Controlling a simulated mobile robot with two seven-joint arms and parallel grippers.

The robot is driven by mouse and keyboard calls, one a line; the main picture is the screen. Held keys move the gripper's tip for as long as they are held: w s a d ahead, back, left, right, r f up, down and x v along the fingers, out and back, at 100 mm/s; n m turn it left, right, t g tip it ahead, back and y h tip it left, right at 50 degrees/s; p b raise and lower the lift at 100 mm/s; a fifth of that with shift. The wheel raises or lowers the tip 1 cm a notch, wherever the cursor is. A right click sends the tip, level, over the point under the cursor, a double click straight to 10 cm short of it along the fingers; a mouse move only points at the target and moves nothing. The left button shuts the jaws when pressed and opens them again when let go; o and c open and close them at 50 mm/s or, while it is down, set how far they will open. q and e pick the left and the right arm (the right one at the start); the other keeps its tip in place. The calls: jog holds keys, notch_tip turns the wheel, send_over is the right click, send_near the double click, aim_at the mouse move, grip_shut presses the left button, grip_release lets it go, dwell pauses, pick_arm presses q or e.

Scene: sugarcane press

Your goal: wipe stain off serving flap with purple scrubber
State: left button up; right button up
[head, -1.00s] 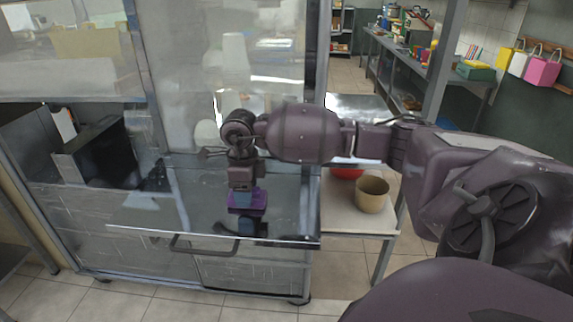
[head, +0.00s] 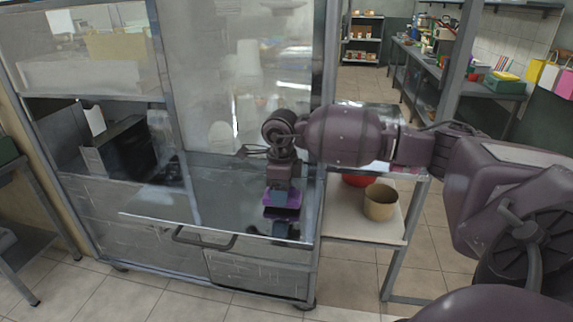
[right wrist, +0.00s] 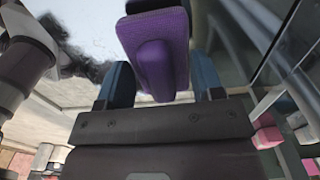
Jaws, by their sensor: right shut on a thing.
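The purple scrubber (head: 287,198) is held in my right gripper (head: 281,203), which points down at the right part of the serving flap (head: 195,203). The right wrist view also shows the scrubber (right wrist: 155,50) between the two blue-grey fingers of the gripper (right wrist: 160,82). The flap is a shiny grey sheet folded out from the cart front. A dark, smudgy patch (right wrist: 85,65) lies left of the scrubber in the right wrist view; it looks like the stain. I cannot tell whether the scrubber touches the flap. My left gripper is out of view.
A handle (head: 203,240) sits below the flap's front edge. Cart glass (head: 235,70) rises behind my right gripper. A side shelf (head: 345,222) to the right carries a tan pot (head: 380,202) and a red bowl (head: 356,179). The flap's left part is clear.

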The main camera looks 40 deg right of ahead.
jog(key=r, duration=0.2)
jog(key=r+p, duration=0.1)
jog(key=shift+w+a+r, duration=0.2)
jog(key=shift+w+r, duration=0.05)
jog(key=shift+r+p, duration=0.3)
jog(key=shift+r, duration=0.85)
jog(key=shift+r+p, duration=0.45)
jog(key=shift+r, duration=0.25)
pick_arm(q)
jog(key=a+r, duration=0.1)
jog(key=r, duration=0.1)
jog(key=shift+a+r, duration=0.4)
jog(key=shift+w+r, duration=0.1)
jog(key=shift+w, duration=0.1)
